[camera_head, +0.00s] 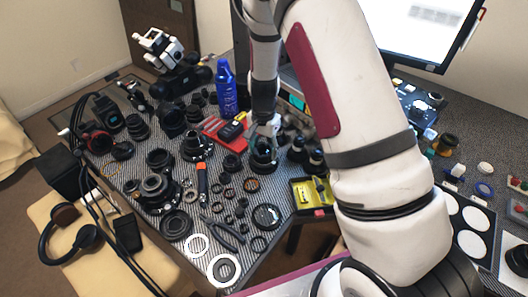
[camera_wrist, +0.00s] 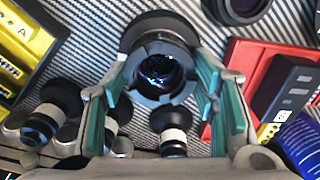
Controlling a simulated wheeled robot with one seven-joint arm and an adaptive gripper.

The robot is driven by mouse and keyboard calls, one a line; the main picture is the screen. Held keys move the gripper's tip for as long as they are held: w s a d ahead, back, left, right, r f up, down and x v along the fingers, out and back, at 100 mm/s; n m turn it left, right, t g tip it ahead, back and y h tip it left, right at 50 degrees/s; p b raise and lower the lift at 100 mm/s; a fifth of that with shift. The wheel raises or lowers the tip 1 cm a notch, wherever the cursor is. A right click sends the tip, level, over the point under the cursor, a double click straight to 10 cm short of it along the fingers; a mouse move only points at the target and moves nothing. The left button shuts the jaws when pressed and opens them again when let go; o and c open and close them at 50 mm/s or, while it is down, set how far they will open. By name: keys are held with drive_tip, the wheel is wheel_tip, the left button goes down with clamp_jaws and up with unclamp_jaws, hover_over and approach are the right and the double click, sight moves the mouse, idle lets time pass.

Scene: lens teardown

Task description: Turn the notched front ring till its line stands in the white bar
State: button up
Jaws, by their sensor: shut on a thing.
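The lens with its notched front ring (camera_wrist: 139,49) stands upright on the striped table, seen from above in the wrist view. The ring is dark with cut-outs around a shiny glass opening. The lens's dark, wider base (camera_wrist: 133,33) shows behind it. In the head view the lens (camera_head: 263,164) stands under my arm's end. My gripper (camera_wrist: 165,68) is shut on the notched ring, with one teal-padded finger at each side; it also shows in the head view (camera_head: 266,136). I cannot make out the ring's line or the white bar.
A red tray (camera_head: 218,134) with dark boxes stands close on the left in the head view. Dark knobbed tools (camera_head: 314,160) and a yellow box (camera_head: 313,192) stand on the right. Loose rings, pliers (camera_head: 228,232) and other lenses crowd the table in front.

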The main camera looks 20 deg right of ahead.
drive_tip(key=shift+m, duration=0.8)
drive_tip(key=o, duration=1.1)
drive_tip(key=shift+m, duration=0.4)
drive_tip(key=o, duration=0.5)
wheel_tip(320, 180, up, 12)
